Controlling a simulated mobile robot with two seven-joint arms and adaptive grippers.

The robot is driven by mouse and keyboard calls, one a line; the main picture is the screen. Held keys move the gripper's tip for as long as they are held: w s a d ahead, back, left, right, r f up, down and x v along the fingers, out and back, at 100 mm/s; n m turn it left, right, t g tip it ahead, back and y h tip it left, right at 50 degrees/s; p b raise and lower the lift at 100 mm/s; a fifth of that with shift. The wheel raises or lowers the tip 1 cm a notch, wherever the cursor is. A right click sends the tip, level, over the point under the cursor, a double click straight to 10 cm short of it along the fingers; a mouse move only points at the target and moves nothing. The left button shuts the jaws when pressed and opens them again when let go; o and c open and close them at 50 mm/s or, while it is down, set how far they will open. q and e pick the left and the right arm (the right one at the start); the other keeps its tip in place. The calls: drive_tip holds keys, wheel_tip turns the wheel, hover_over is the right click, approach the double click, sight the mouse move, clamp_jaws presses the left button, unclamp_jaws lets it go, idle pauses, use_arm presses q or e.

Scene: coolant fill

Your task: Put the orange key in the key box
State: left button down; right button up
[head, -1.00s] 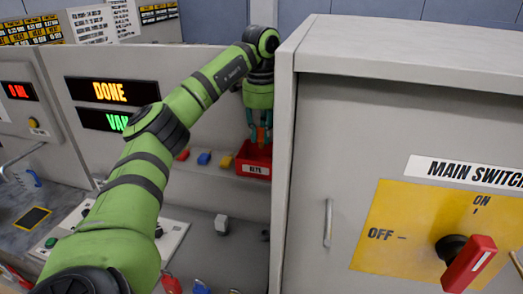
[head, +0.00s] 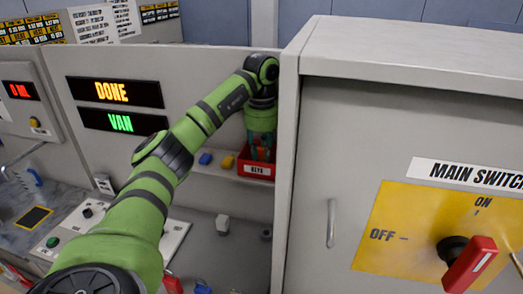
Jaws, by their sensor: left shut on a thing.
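The key box (head: 257,170) is a small open red box marked KEYS. It stands at the right end of a grey shelf, against the side of the big cabinet. My left gripper (head: 261,152) points down into the box, with its fingertips below the rim. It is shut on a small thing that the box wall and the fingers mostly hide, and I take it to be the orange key. I cannot make out its shape. My right gripper does not show.
The tall grey cabinet (head: 310,130) with the main switch (head: 469,263) stands close on the right. Two signs read DONE and VAN.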

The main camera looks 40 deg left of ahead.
sight(262, 149)
use_arm(q)
drive_tip(key=c, duration=1.1)
unclamp_jaws()
wheel_tip(262, 149, up, 12)
drive_tip(key=shift+r, duration=0.1)
